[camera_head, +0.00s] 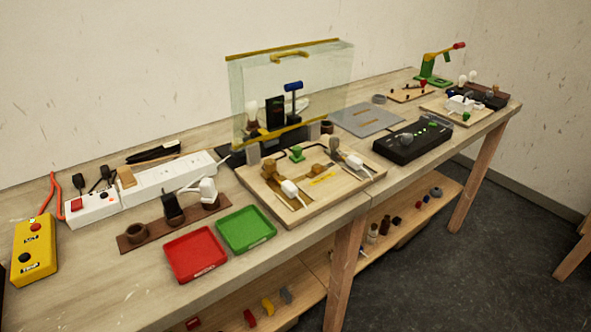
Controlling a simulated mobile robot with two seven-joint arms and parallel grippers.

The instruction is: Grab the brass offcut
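No piece can be surely told as the brass offcut at this size. A small yellow piece (268,306) lies on the lower shelf below the bench, between a red piece (249,318) and a grey piece (286,296). Its yellow colour is the closest to brass among these loose pieces. Brown-gold parts (270,170) sit on the wooden wiring board (272,212) on the bench, but their material is unclear. Neither of my grippers is in view.
A red tray (195,254) and a green tray (246,229) stand near the bench front. A clear screen (325,75) rises behind the wiring board. A yellow control box (35,250) and white power strip (168,180) are at left. A black box (412,140) stands right.

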